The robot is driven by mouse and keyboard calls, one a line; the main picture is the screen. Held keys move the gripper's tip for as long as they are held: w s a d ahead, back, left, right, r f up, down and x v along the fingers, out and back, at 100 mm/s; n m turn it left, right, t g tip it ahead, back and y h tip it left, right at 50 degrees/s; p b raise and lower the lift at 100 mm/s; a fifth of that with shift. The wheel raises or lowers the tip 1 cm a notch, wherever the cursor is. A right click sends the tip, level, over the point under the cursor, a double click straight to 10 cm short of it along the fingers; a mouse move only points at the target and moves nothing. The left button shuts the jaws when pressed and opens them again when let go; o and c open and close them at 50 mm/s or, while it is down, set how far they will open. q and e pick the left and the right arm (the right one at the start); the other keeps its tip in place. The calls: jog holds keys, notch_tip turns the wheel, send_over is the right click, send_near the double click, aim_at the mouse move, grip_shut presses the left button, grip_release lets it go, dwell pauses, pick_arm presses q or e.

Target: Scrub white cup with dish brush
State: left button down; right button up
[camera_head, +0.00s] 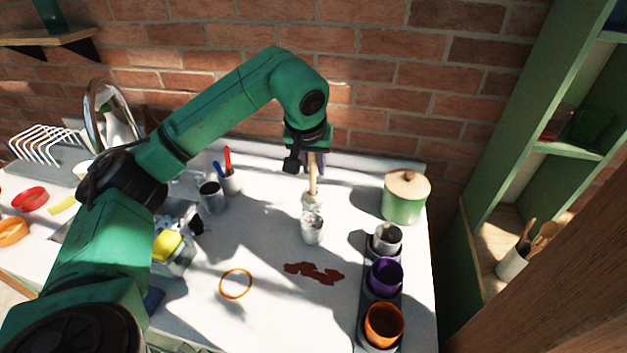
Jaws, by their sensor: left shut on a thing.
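My left gripper (313,162) points down over the middle of the table and is shut on the dish brush. The brush's pale wooden handle (313,182) hangs upright below the fingers, and its whitish head (311,201) is at the bottom. A white cup (312,230) with grey speckles stands upright just below and in front of the brush head. I cannot tell whether the head touches the cup or is behind its rim. My right gripper is not in view.
A dark holder (364,308) at the right carries a whitish cup (388,238), a purple cup (386,276) and an orange cup (384,323). A green pot (404,203) stands behind it.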

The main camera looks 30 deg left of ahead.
aim_at(311, 195)
pick_arm(q)
notch_tip(311, 195, down, 2)
jog(key=shift+s+f+b, duration=0.1)
jog(key=shift+f+b, duration=0.15)
jog(key=shift+b, duration=0.8)
jog(key=shift+f+b, duration=2.45)
jog(key=shift+f, duration=1.6)
jog(key=shift+a, duration=0.1)
